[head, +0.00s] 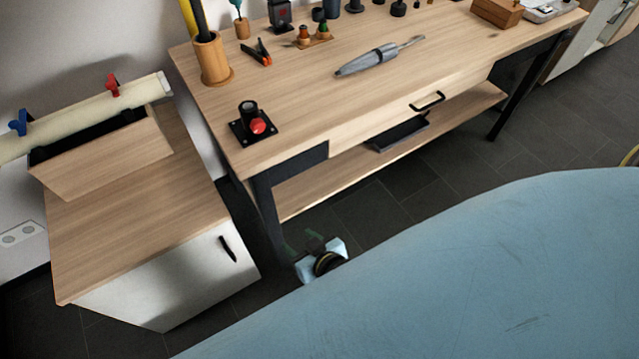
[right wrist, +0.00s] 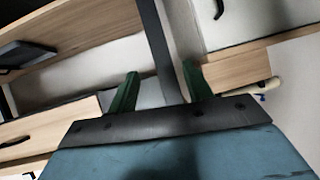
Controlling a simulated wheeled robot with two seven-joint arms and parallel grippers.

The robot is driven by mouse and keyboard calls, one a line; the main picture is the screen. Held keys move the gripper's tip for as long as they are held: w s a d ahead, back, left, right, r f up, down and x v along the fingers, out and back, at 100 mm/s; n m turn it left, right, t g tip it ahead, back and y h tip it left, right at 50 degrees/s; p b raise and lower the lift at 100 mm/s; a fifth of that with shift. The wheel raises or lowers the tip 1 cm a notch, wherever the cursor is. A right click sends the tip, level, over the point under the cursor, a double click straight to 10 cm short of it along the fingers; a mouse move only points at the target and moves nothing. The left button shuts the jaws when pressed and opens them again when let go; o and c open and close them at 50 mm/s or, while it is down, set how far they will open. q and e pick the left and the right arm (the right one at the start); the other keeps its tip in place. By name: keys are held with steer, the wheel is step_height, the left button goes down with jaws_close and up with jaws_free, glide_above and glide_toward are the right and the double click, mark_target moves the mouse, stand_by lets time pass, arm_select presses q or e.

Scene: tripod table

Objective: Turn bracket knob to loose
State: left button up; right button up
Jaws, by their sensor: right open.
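The bracket (head: 241,133) is a black flat plate with an upright black post, standing on the near left corner of the wooden workbench (head: 330,105). The red round knob (head: 258,126) sits at its front right side. My right gripper (head: 303,242) is low beside the bench's front left leg, well below and apart from the bracket. In the right wrist view, its two green fingers (right wrist: 160,88) are spread apart with nothing held between them. The bracket and knob cannot be made out there. My left gripper is not in view.
A low cabinet (head: 130,225) with a wooden bin (head: 105,165) stands left of the bench. A dark bench leg (head: 266,212) is close to my right gripper. A grey pointed tool (head: 372,62) and orange-handled pliers (head: 262,54) lie on the bench. The benchtop around the bracket is clear.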

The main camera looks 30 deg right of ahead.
steer(key=s+d+f+g+p, duration=0.1)
steer(key=s+f+g, duration=0.1)
steer(key=s+f, duration=0.4)
steer(key=shift+d+f+n+g+p, duration=0.15)
steer(key=shift+f+n+g+p, duration=0.25)
steer(key=shift+f, duration=0.45)
steer(key=shift+s, duration=0.15)
